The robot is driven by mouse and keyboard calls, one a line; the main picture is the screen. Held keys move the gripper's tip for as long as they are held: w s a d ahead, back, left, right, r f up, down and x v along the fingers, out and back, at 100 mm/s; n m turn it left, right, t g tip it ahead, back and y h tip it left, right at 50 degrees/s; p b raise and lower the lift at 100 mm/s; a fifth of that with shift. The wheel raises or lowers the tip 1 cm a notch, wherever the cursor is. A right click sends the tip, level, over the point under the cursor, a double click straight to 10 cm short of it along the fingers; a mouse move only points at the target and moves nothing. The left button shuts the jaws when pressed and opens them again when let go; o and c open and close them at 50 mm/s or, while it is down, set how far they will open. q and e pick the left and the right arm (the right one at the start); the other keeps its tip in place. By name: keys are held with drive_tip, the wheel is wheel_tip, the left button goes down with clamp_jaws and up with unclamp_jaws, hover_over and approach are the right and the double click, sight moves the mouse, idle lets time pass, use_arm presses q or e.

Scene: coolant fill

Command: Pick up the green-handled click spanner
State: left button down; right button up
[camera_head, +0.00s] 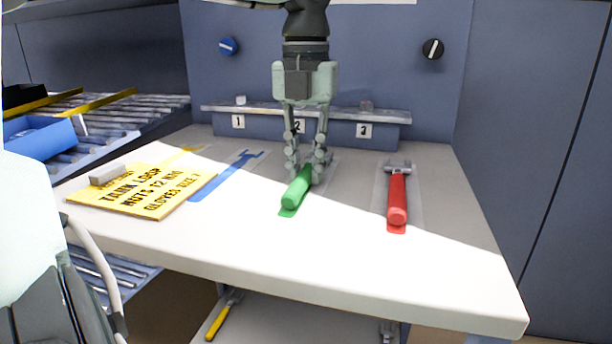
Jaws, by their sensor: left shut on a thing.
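The green-handled click spanner (297,189) lies on the white worktop, over a green outline, with its handle towards me. My left gripper (307,172) points straight down over it, with its fingers around the far part of the spanner. The gripper is shut on it. The fingers hide the spanner's head. The spanner still looks low at the worktop; I cannot tell whether it touches it. My right gripper is not in view.
A red-handled spanner (397,200) lies to the right. A blue outline (225,176) is empty to the left, beside a yellow sign (144,192). A numbered ledge (330,114) stands behind. A yellow-handled tool (218,321) lies on the lower shelf. The front worktop is clear.

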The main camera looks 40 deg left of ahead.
sight(304, 170)
use_arm(q)
drive_tip(key=shift+r, duration=0.1)
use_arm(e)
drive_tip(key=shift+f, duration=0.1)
use_arm(q)
drive_tip(key=shift+r, duration=0.4)
drive_tip(key=r, duration=0.3)
drive_tip(key=shift+s+r, duration=0.2)
drive_tip(key=shift+r, duration=0.1)
drive_tip(key=s+a+r, duration=0.2)
drive_tip(key=s+r, duration=0.4)
drive_tip(key=s, duration=0.5)
drive_tip(key=w+a+r+n+p, duration=0.2)
drive_tip(key=w+a, duration=0.4)
drive_tip(key=a, duration=0.3)
drive_tip(key=w+a+r+n+p, duration=0.2)
drive_tip(key=w+a+n+p, duration=0.1)
drive_tip(key=w+a+p, duration=0.2)
drive_tip(key=w+a, duration=0.2)
drive_tip(key=a, duration=0.2)
drive_tip(key=shift+w+a+p, duration=0.2)
drive_tip(key=shift+a+p, duration=0.1)
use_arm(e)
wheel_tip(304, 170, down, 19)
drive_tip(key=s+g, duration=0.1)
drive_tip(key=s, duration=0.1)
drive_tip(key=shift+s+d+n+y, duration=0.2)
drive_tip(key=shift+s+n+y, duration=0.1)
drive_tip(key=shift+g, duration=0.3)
